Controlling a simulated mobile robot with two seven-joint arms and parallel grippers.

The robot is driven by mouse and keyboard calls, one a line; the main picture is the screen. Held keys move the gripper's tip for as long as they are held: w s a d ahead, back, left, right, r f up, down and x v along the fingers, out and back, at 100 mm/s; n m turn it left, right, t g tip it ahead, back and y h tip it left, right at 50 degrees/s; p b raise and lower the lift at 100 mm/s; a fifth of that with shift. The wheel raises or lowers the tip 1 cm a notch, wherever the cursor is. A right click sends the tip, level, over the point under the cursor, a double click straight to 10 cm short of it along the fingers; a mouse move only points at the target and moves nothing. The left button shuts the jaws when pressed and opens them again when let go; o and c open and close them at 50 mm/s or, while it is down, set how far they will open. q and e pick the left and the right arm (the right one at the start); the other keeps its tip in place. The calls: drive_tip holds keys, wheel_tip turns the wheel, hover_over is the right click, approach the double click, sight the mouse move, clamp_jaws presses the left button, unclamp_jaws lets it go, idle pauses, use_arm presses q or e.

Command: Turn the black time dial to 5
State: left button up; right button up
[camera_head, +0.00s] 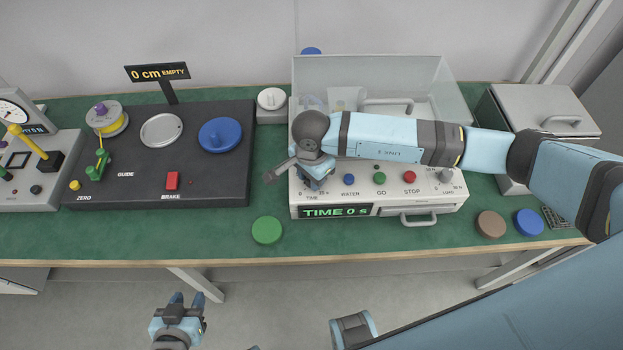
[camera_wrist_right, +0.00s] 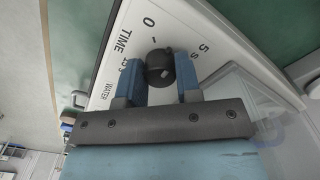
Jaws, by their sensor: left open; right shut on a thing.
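The black time dial (camera_wrist_right: 160,68) sits on the white panel of a machine (camera_head: 435,208), with the marks 0, 5 s and 15 s around it in the right wrist view. My right gripper (camera_wrist_right: 159,80) has its two blue fingers on either side of the dial, shut on it. A pale mark shows on the dial's face. In the head view my right gripper (camera_head: 316,178) comes down over the panel's left end and hides the dial. The green display (camera_head: 336,211) reads TIME 0 s. My left gripper (camera_head: 178,312) is open and empty, in front of the table, low in the picture.
WATER (camera_head: 348,179), GO (camera_head: 379,178) and STOP (camera_head: 409,177) buttons lie right of the dial. A clear cover (camera_head: 440,85) stands behind them. A black spool station (camera_head: 150,180) is at left. Loose green (camera_head: 267,230), brown (camera_head: 491,224) and blue (camera_head: 528,222) discs lie along the front edge.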

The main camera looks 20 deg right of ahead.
drive_tip(key=m+b, duration=0.2)
drive_tip(key=m, duration=0.3)
drive_tip(key=shift+f+m+b, duration=0.1)
drive_tip(key=shift+m+b, duration=0.5)
drive_tip(key=shift+m, duration=1)
drive_tip(key=shift+m+b, duration=0.4)
drive_tip(key=shift+m, duration=0.3)
drive_tip(key=o, duration=0.9)
drive_tip(key=shift+r, duration=0.2)
